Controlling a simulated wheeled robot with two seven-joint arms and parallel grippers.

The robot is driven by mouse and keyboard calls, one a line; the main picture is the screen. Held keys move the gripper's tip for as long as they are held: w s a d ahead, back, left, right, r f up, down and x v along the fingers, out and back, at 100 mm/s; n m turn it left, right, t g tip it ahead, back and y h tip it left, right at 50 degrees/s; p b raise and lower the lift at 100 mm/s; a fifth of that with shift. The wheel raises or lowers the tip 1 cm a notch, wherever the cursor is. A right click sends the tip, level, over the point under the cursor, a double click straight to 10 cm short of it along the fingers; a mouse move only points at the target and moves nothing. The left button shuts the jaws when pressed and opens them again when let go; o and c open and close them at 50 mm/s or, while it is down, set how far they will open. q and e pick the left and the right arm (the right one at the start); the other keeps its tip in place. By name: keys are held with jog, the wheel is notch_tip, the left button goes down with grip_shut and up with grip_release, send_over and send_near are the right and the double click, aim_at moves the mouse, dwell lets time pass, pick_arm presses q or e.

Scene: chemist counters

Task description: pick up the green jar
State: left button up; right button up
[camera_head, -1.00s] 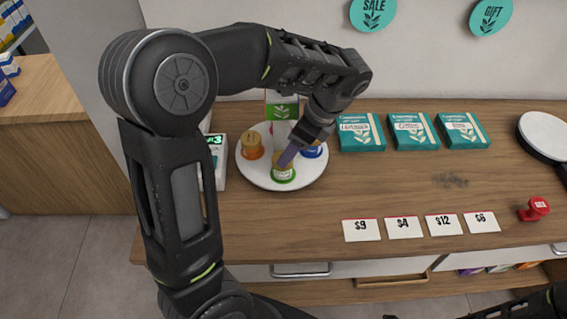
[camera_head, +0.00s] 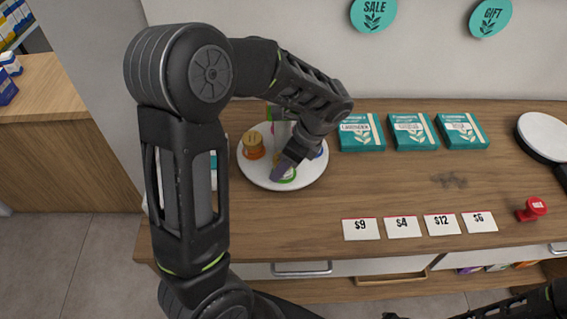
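The green jar (camera_head: 287,178) stands at the front of a round white tray (camera_head: 255,179) on the counter; only its green-rimmed lower part shows. My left gripper (camera_head: 281,170) is right over it, pointing down and hiding most of it. I cannot tell whether the fingers are around the jar or open or shut. An orange jar (camera_head: 253,146) stands at the left of the tray. A blue jar (camera_head: 320,153) at the right is mostly hidden by my gripper. My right gripper is not in view.
Three teal boxes (camera_head: 361,133) lie along the back of the counter. Price cards (camera_head: 361,229) lie near the front edge, with a red stamp (camera_head: 531,209) to their right. A round white-topped object (camera_head: 545,136) is at far right.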

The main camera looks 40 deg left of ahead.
pick_arm(q)
jog(key=shift+c, duration=0.2)
dwell(0.3)
jog(key=c, duration=1.1)
jog(key=shift+r+b, duration=0.25)
jog(key=shift+b, duration=0.15)
jog(key=w+d+b, duration=0.1)
jog(key=w+d, duration=0.1)
jog(key=d, duration=0.3)
jog(key=w+d+b, duration=0.1)
jog(key=w+d, duration=0.1)
jog(key=d, duration=0.4)
jog(key=w+d+b, duration=0.1)
jog(key=d, duration=0.5)
jog(key=shift+w+r, duration=0.1)
jog(key=shift+w, duration=0.3)
